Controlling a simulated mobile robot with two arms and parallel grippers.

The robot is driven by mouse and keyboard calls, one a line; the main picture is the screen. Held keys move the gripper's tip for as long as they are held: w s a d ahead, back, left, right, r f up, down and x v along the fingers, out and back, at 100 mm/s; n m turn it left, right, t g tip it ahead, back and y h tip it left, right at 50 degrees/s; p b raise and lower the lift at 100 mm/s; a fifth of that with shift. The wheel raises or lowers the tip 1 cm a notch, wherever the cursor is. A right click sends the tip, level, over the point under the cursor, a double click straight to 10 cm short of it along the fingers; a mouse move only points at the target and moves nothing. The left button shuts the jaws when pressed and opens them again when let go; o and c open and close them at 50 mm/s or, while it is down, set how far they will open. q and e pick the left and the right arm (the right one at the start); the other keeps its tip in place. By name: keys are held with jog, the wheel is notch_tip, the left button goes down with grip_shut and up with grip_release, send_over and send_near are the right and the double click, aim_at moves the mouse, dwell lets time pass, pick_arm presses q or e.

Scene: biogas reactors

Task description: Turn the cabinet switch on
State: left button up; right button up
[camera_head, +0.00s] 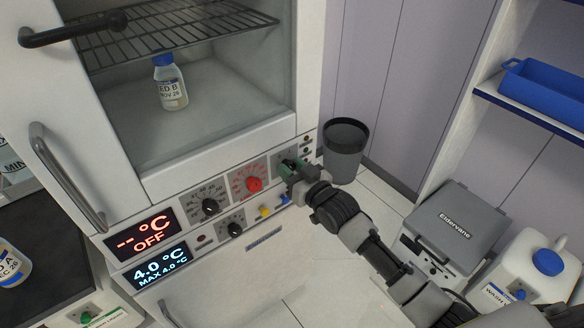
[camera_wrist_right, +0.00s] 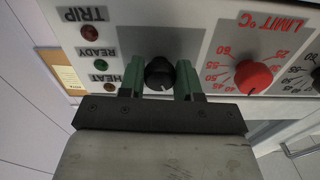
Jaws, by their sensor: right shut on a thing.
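The cabinet (camera_head: 225,150) has a control panel under its glass door. The cabinet switch, a round black knob (camera_wrist_right: 159,73), sits on a grey plate at the panel's end. In the right wrist view my right gripper (camera_wrist_right: 160,80) has its green fingers on either side of this knob and is shut on it. In the head view my right gripper (camera_head: 292,167) covers most of the knob. The upper display (camera_head: 142,234) reads "-- °C OFF" in red. My left gripper is not in view.
A red limit dial (camera_head: 254,184) and black dials (camera_head: 210,206) lie beside the switch. TRIP, READY and HEAT lamps (camera_wrist_right: 90,55) look unlit. A dark grey bin (camera_head: 345,150) stands close behind my gripper. A bottle (camera_head: 170,88) stands inside the cabinet. A grey Eldervane case (camera_head: 459,222) is at right.

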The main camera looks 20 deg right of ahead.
jog(key=shift+r+m+p, duration=0.1)
jog(key=shift+m+p, duration=0.45)
jog(key=shift+m, duration=0.55)
jog(key=m+p, duration=0.1)
jog(key=m, duration=0.1)
jog(key=shift+m, duration=0.3)
jog(key=shift+a+m+p, duration=0.1)
jog(key=shift+m+p, duration=0.2)
jog(key=shift+m, duration=2.9)
jog(key=o, duration=0.9)
jog(key=shift+s, duration=0.1)
jog(key=v, duration=1)
jog(key=shift+s+b, duration=0.3)
jog(key=shift+s, duration=0.05)
